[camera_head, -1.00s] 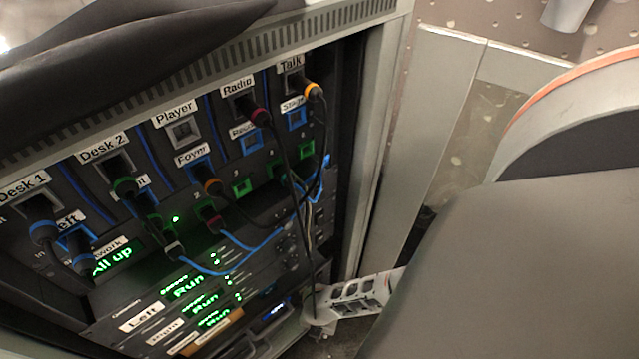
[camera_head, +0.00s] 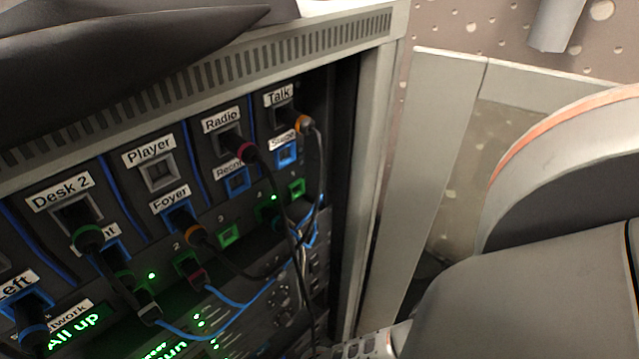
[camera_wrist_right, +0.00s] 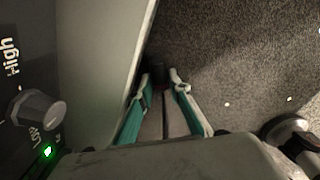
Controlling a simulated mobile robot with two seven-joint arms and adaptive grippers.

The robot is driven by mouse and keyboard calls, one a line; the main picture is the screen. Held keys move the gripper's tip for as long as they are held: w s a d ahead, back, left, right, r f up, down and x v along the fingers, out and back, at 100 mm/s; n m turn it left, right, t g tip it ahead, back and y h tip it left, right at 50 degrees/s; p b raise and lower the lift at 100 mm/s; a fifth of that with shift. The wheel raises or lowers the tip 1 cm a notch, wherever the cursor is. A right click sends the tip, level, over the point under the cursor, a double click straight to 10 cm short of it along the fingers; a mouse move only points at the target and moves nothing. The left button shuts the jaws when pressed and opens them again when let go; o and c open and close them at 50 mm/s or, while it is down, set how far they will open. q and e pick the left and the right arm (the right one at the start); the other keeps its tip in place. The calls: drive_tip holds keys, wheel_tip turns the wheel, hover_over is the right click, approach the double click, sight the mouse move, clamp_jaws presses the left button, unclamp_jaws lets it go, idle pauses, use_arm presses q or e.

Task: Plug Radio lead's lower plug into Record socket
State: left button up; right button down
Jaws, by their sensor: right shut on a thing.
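The Radio lead's upper plug (camera_head: 248,153), black with a magenta ring, sits in the socket under the Radio label (camera_head: 221,119). Its black cable (camera_head: 298,250) hangs down past the rack's lower front. The Record socket (camera_head: 237,181), a blue-framed square below Radio, shows empty, its label partly covered by the Radio plug. In the right wrist view, my right gripper (camera_wrist_right: 164,88) has its teal-sided fingers closed around a dark end, the lead's lower plug (camera_wrist_right: 160,76), mostly hidden in shadow. The gripper is low beside the rack. My left gripper is not in view.
The empty Player socket (camera_head: 160,172) and blue Stage socket (camera_head: 286,153) are nearby. The rack's right side post (camera_head: 375,190) stands beside the panel.

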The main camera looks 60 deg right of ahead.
drive_tip(key=c, duration=1.8)
unclamp_jaws()
drive_tip(key=shift+c, duration=0.2)
drive_tip(key=shift+w, duration=0.1)
drive_tip(key=shift+r, duration=0.2)
